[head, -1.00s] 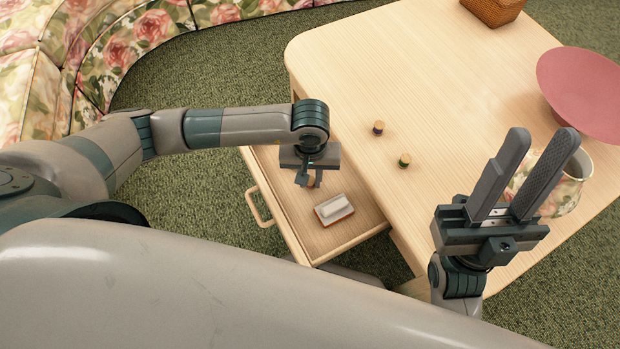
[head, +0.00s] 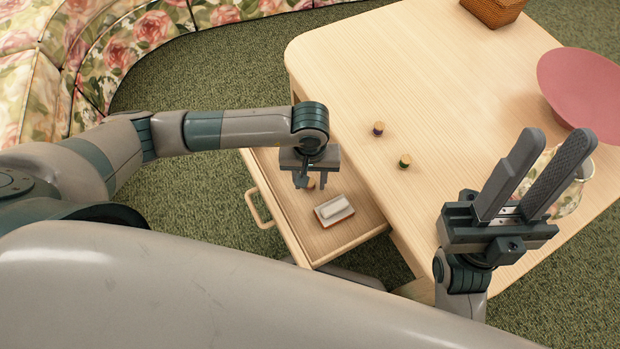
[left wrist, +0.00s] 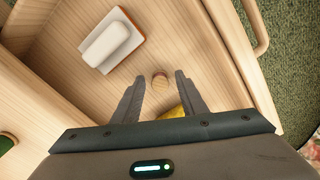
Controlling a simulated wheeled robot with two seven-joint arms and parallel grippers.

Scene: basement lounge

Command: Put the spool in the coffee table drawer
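A small wooden spool (head: 311,184) is inside the open coffee table drawer (head: 342,243), close to its floor. It also shows end-on in the left wrist view (left wrist: 160,81), between and just beyond my fingertips. My left gripper (head: 310,186) points down into the drawer, open, with a gap on each side of the spool. Two more spools stand on the coffee table (head: 385,60): a dark purple one (head: 378,129) and a green one (head: 404,161). My right gripper (head: 560,145) is open and empty above the table's right part.
A white block on a brown-edged base (head: 334,210) lies in the drawer near the spool. A yellow item (left wrist: 176,112) is partly hidden behind my left gripper. A pink bowl (head: 585,90), floral pitcher (head: 570,190) and wicker basket (head: 493,10) stand on the table. A floral sofa (head: 130,40) is behind.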

